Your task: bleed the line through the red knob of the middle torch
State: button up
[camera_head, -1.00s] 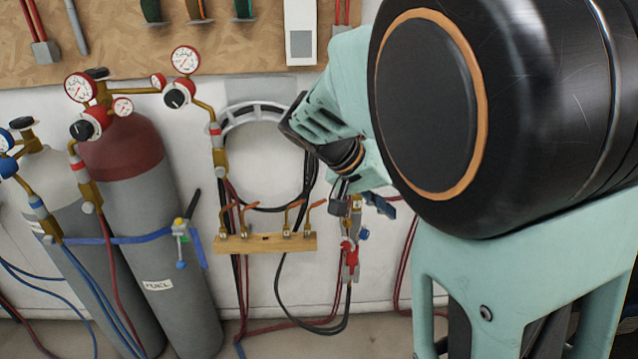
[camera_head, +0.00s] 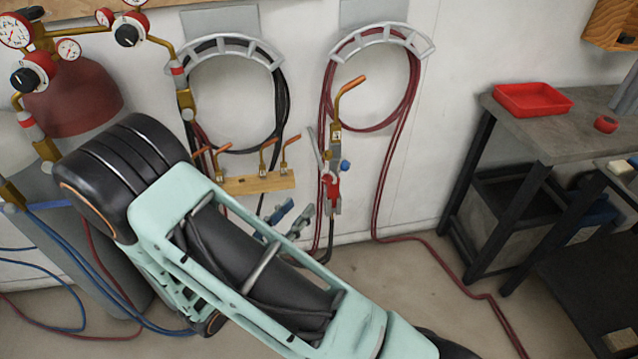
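An upright torch (camera_head: 336,135) with a bent copper tip hangs by the wall in the head view, right of the short wooden rack (camera_head: 245,183). A blue knob (camera_head: 345,166) sticks out on its right side. A red part (camera_head: 331,185) sits just below; whether it is the red knob or a clamp is hard to tell. Several copper tips (camera_head: 266,146) rise from the rack. My gripper (camera_head: 290,219) shows partly behind my arm, left of and below the red part. Its two blue-tipped fingers look apart and empty. It is clear of the torch.
Two hose hangers hold a black coil (camera_head: 282,100) and a red coil (camera_head: 413,95) on the wall. Gas cylinders (camera_head: 72,98) with gauges stand at left. A workbench (camera_head: 555,130) with a red tray (camera_head: 532,98) stands at right. A red hose (camera_head: 455,270) crosses the floor.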

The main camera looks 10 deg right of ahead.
aim_at(325, 180)
jog(key=x, duration=1)
jog(key=shift+w+d+p, duration=0.15)
jog(key=shift+d+p, duration=0.1)
jog(key=shift+p, duration=0.1)
grip_shut()
